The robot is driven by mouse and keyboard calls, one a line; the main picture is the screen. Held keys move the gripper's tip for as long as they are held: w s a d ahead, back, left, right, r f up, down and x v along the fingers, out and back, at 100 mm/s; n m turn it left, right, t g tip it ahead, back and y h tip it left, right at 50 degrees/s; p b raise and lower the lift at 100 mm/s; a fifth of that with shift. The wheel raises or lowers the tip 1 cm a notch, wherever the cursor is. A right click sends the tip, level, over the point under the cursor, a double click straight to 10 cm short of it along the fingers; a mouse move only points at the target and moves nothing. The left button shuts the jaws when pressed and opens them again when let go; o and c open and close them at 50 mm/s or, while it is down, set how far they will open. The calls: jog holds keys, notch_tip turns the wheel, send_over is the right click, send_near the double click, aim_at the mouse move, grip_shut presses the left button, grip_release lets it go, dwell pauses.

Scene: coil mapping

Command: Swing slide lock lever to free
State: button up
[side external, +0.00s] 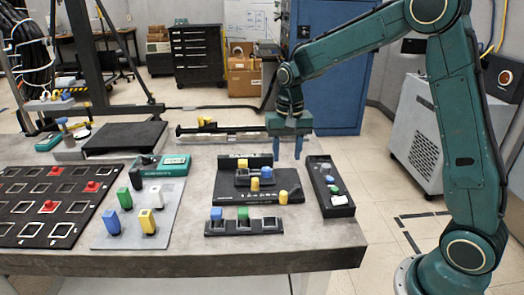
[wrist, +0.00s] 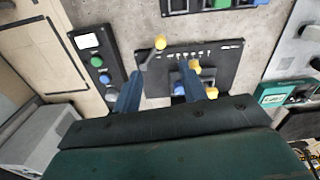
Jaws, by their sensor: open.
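A yellow-knobbed lever (side external: 283,196) stands at the right side of a black panel (side external: 222,196). In the wrist view its yellow knob (wrist: 160,43) tops a short grey arm on the panel (wrist: 222,70), beside a row of small white marks. Which setting it points at is too small to read. My gripper (side external: 288,157) is open and empty, fingers down, above the back right of the panel. In the wrist view the fingers (wrist: 160,72) straddle the line of the lever, apart from its knob. A second yellow knob (side external: 207,122) sits on the black rail at the back.
Yellow and blue knobs (side external: 254,184) stand close by on the panel. A narrow black box (side external: 343,211) with small buttons lies to the right. A three-socket block strip (side external: 213,229) lies in front. Coloured blocks on a grey plate (side external: 105,240) stand left.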

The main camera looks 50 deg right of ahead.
aim_at(283, 192)
jog(key=shift+w+d+f, duration=0.15)
jog(key=shift+w+f, duration=0.15)
jog(key=shift+f, duration=0.2)
jog(key=shift+f, duration=0.1)
jog(key=shift+f, duration=6.8)
grip_shut()
